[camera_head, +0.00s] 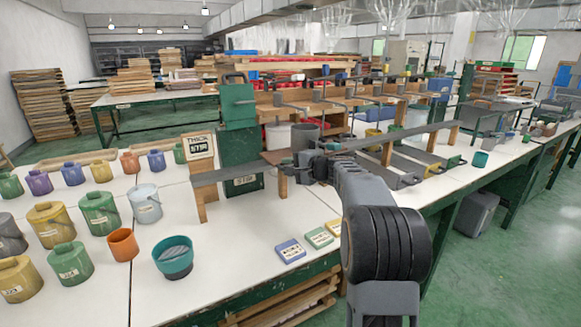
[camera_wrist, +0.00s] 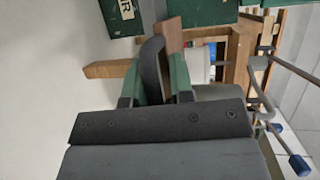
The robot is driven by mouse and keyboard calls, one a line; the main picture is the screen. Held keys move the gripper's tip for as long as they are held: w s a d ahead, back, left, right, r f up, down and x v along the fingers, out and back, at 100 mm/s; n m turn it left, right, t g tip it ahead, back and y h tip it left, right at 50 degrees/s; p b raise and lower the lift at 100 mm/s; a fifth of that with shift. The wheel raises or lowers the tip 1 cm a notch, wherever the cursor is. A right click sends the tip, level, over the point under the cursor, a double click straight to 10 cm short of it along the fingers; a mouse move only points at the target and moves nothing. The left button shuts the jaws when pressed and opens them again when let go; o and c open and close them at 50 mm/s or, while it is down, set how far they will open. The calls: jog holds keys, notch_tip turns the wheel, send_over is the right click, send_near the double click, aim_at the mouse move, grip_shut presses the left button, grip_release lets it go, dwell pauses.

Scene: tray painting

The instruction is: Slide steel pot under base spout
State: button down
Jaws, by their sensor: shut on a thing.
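My gripper (camera_head: 308,166) is at the far end of my arm, low over the shelf boards. In the wrist view its green fingers (camera_wrist: 166,82) are shut on a dark grey curved handle (camera_wrist: 152,62). What the handle belongs to is mostly hidden behind my gripper. A grey metal pot (camera_head: 305,136) shows just behind my gripper in the head view; I cannot tell whether the handle is its own. Several spouts with grey rods (camera_head: 290,103) stick out from the wooden rack above. I cannot read which is the base spout.
A grey shelf board (camera_head: 225,174) on wooden legs stands left of my gripper, below a THICK STIR sign (camera_head: 199,146). A green machine (camera_head: 238,115) stands behind. Paint cans, an orange cup (camera_head: 123,244) and a teal bowl (camera_head: 173,258) fill the left. The white front tabletop is mostly clear.

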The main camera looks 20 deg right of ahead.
jog(key=shift+f, duration=0.55)
jog(key=c, duration=1.2)
grip_release()
jog(key=shift+o, duration=0.3)
jog(key=shift+r, duration=0.15)
jog(key=shift+r, duration=0.1)
jog(key=p+v, duration=0.1)
jog(key=v, duration=1.2)
jog(key=shift+s+d, duration=0.25)
jog(key=shift+s, duration=0.1)
jog(key=shift+r, duration=0.1)
